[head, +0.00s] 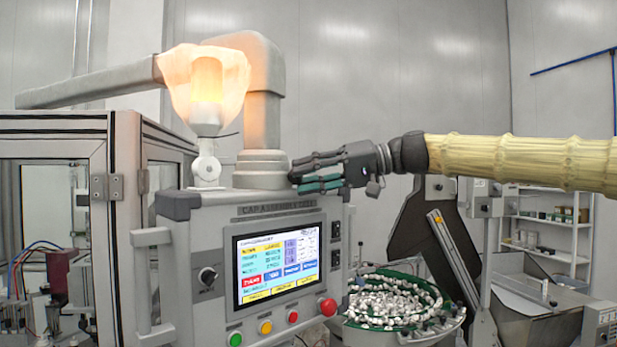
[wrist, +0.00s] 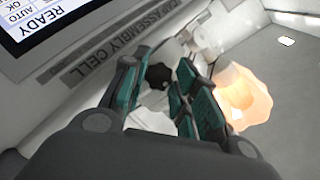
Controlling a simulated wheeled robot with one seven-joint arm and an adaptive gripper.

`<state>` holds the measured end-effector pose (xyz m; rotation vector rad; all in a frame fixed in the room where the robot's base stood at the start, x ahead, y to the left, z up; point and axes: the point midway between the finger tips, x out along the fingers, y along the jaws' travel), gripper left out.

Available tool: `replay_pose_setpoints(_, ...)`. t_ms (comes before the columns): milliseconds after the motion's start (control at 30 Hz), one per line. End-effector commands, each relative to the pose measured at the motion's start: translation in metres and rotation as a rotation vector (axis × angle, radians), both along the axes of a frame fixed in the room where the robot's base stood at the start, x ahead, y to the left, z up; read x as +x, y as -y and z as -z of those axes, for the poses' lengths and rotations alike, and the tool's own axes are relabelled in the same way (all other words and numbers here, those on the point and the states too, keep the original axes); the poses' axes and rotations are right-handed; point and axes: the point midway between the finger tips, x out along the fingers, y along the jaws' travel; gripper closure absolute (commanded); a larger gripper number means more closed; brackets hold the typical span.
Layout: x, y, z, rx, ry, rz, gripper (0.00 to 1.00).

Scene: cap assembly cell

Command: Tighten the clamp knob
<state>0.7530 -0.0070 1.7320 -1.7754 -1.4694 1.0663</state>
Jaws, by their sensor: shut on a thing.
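The clamp knob (wrist: 158,76) is a small dark, lobed knob. In the wrist view it sits between the teal-padded fingers of my gripper (head: 308,173), near the pale boom base on top of the control box. My gripper reaches in from the right above the panel's top edge and is shut on the knob. In the head view my fingers hide the knob. How tight the knob is cannot be seen.
The control box (head: 191,241) carries a lit touchscreen (head: 279,262), a black rotary switch, coloured buttons and a red stop button (head: 328,307). A glowing lamp (head: 206,85) stands to the left. A green-rimmed feeder bowl (head: 440,283) with white caps lies at lower right.

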Motion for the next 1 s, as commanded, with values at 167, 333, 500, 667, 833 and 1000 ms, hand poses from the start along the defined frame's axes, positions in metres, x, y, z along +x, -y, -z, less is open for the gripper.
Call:
replay_pose_setpoints(167,0.001,0.001,-0.001,0.002,0.0,0.002,0.95)
replay_pose_setpoints(333,0.001,0.001,-0.001,0.002,0.0,0.001,0.66)
replay_pose_setpoints(500,0.0,0.0,-0.001,0.001,0.0,0.001,0.49)
replay_pose_setpoints(667,0.0,0.0,0.0,0.001,0.0,0.001,0.49)
replay_pose_setpoints(833,0.0,0.002,0.0,0.001,0.0,0.001,0.49)
replay_pose_setpoints(1000,-0.001,0.015,-0.003,0.001,0.0,0.001,0.49)
